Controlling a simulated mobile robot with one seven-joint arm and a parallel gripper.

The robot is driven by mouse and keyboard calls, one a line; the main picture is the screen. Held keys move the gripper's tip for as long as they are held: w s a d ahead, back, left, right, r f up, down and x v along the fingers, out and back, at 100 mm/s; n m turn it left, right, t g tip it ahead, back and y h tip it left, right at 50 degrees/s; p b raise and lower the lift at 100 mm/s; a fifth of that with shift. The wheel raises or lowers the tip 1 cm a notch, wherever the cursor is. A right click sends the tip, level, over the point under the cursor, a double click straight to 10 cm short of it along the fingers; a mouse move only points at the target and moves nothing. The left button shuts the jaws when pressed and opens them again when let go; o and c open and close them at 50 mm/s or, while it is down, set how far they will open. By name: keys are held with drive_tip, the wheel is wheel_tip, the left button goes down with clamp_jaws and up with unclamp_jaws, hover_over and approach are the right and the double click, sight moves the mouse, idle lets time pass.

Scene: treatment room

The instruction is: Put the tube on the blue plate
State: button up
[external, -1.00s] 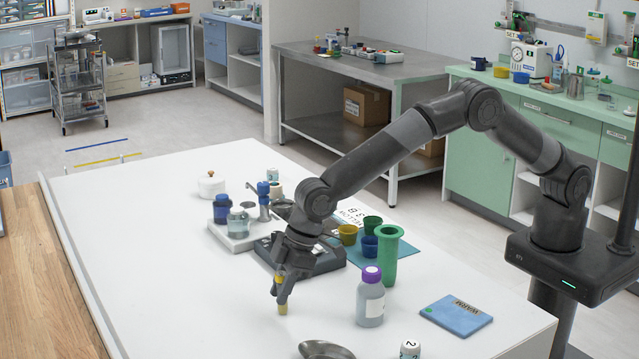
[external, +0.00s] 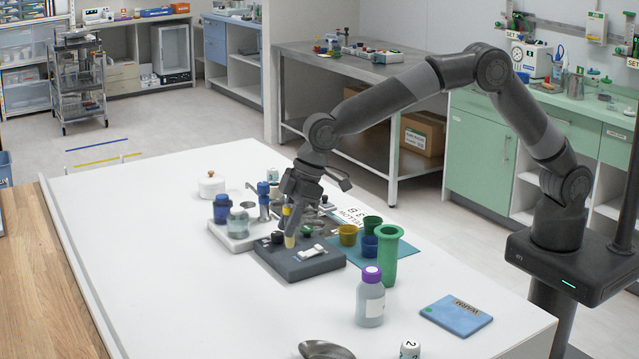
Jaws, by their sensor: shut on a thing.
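My gripper (external: 291,222) is shut on a small tube with a yellow cap and a pale yellow lower end (external: 289,241). The fingers hide its middle. The tube is roughly upright and appears over the dark grey device (external: 298,264); I cannot tell whether it touches it. A flat blue plate (external: 452,318) with a label and a green dot lies at the right front of the white table, well apart from my gripper. Its top is bare apart from these marks.
A purple-capped bottle (external: 370,300) and a tall green vessel (external: 388,262) stand between the device and the blue plate. Small cups stand on a blue-green mat (external: 409,257). A metal scoop (external: 325,350) lies in front. The left of the white table (external: 150,240) is clear.

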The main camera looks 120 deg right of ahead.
drive_tip(key=r, duration=0.4)
drive_tip(key=s+r, duration=0.1)
drive_tip(key=r, duration=0.2)
drive_tip(key=shift+d, duration=0.25)
drive_tip(key=s+a+n+g+y, duration=0.3)
drive_tip(key=s+a+n, duration=0.75)
drive_tip(key=s, duration=0.25)
drive_tip(key=s+a+n+g+y, duration=0.2)
drive_tip(key=s+a+n, duration=0.85)
drive_tip(key=s, duration=0.35)
hover_over(457, 314)
drive_tip(key=shift+f, duration=8.05)
drive_tip(key=shift+f, duration=0.2)
drive_tip(key=o, duration=1)
drive_tip(key=shift+c, duration=0.2)
